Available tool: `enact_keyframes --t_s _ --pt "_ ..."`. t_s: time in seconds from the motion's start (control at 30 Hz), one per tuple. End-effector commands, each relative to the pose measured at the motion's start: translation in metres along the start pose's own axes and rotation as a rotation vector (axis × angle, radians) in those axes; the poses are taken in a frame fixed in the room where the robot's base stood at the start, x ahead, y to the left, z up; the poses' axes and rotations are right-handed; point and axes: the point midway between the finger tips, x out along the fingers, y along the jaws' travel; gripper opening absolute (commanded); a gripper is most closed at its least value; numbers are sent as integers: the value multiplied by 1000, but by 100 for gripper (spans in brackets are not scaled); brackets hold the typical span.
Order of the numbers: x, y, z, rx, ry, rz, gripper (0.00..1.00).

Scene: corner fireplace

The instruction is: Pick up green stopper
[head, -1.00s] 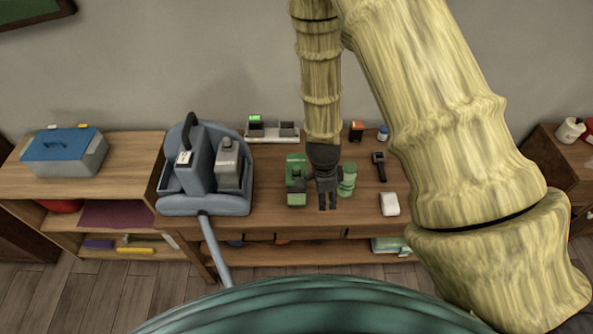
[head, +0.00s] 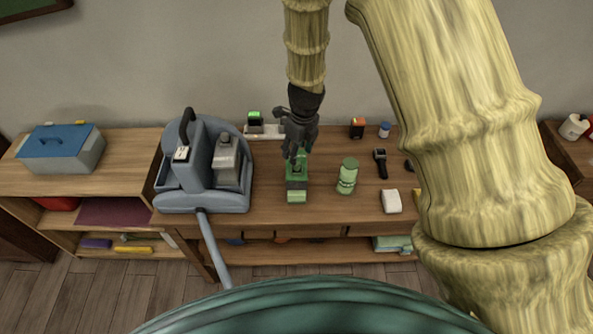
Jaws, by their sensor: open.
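A green block-like piece (head: 297,190), which may be the stopper, lies on the wooden table (head: 265,210) near its middle. A green cylinder (head: 347,176) with banded sides stands to its right; I cannot tell for sure which of the two is the stopper. My dark gripper (head: 298,156) is open, with its fingers pointing down over the back part of the green block. The fingers cover some of that part. I cannot tell whether they touch it. The green cylinder is clear of my gripper.
A black tool (head: 381,162), a white block (head: 391,201), an orange-and-black box (head: 357,127) and a small white jar (head: 384,130) are to the right. A pale tray (head: 268,134) lies behind.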

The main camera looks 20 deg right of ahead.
Motion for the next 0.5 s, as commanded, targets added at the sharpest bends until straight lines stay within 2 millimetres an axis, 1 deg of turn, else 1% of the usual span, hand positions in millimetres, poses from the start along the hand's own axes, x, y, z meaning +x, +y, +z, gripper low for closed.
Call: enact_keyframes --t_s 0.03,0.33,0.5 --pt "9 0 -1 -1 0 0 48" --pt "16 0 -1 -1 0 0 48" --pt "27 -1 -2 -1 0 0 48"
